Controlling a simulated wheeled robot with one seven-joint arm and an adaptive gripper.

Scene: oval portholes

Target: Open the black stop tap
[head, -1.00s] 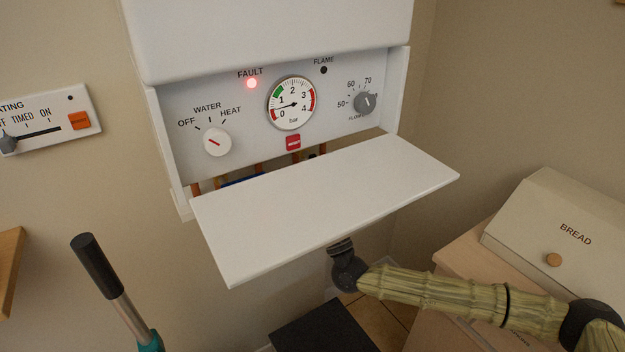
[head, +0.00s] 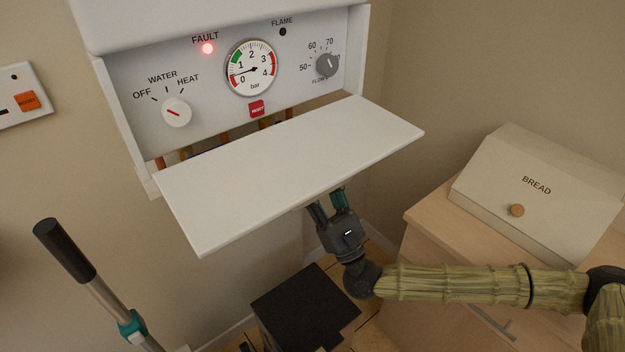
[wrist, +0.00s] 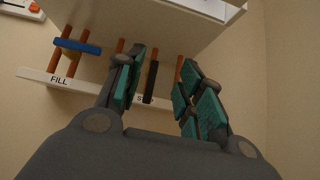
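The black stop tap (wrist: 152,80) shows in the wrist view as a dark, narrow handle standing roughly upright, along the line of the pipes. It lies between my two fingers, above a white label strip (wrist: 92,90) whose lettering there is partly hidden. My gripper (wrist: 158,72) is open, with teal-padded fingers on either side of the handle; I cannot tell whether either touches it. In the head view my gripper (head: 332,202) points up beneath the white flap (head: 290,175), its fingertips hidden by it. The tap is hidden there.
A blue handle (wrist: 77,46) above the word FILL is left of the black tap, among copper pipes. The boiler panel (head: 205,95) shows a lit red FAULT lamp (head: 207,48). A bread bin (head: 535,190) on a wooden cabinet is at right, a black-topped box (head: 305,305) below.

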